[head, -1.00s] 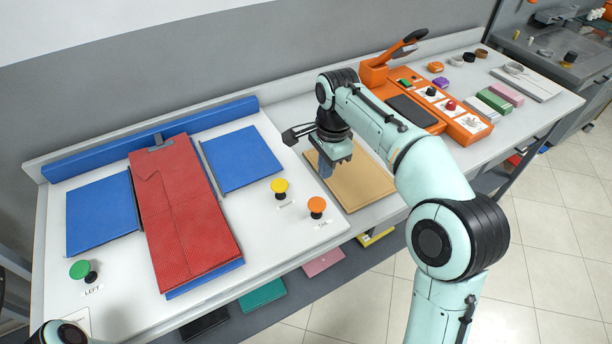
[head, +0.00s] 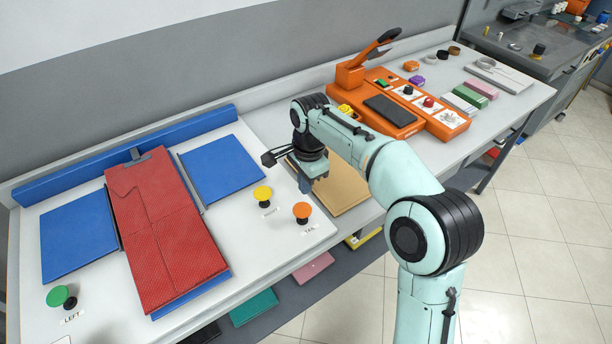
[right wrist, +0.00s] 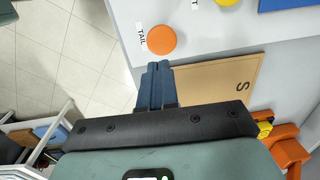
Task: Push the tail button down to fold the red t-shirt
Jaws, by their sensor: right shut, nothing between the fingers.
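The red t-shirt (head: 165,235) lies folded into a long narrow strip on the middle of the blue folding board, between two flat blue side panels. The orange tail button (head: 302,210) stands on a black stem at the right front of the white table, beside its TAIL label; it also shows in the right wrist view (right wrist: 161,40). My right gripper (head: 305,187) points down just behind the tail button, its blue fingers shut and empty. In the right wrist view its fingertips (right wrist: 157,66) appear just below the button, apart from it. My left gripper is out of view.
A yellow button (head: 263,195) stands left of the tail button, and a green LEFT button (head: 58,296) at the front left. A tan board (head: 345,188) lies under my right arm. An orange press (head: 400,110) stands farther right.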

